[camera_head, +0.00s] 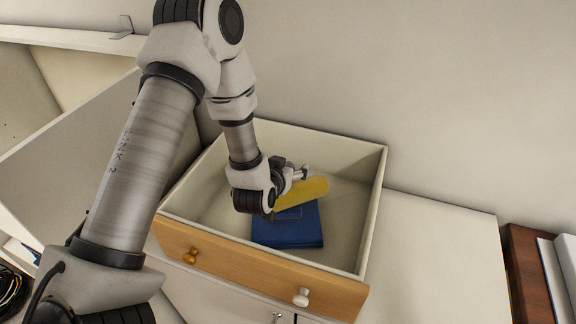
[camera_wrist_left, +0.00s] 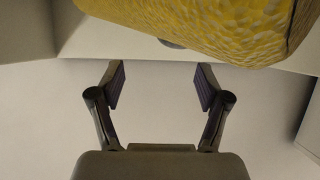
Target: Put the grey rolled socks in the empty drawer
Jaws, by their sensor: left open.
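An open drawer (camera_head: 337,279) with a wooden front and pale inside stands in the middle of the head view. My left gripper (camera_head: 298,174) is inside or just over it, open, beside a yellow rounded object. In the left wrist view, the left gripper's fingers (camera_wrist_left: 160,88) are spread with nothing between them. No grey rolled socks can be made out in either view. A small dark patch under the yellow object in the left wrist view is too hidden to identify. My right gripper is not in view.
The drawer holds a flat blue object (camera_head: 287,230) and the yellow rounded object (camera_head: 303,193), which also shows large in the left wrist view (camera_wrist_left: 215,22). A white top (camera_head: 440,245) to the right is bare. Books (camera_head: 530,270) stand at the far right.

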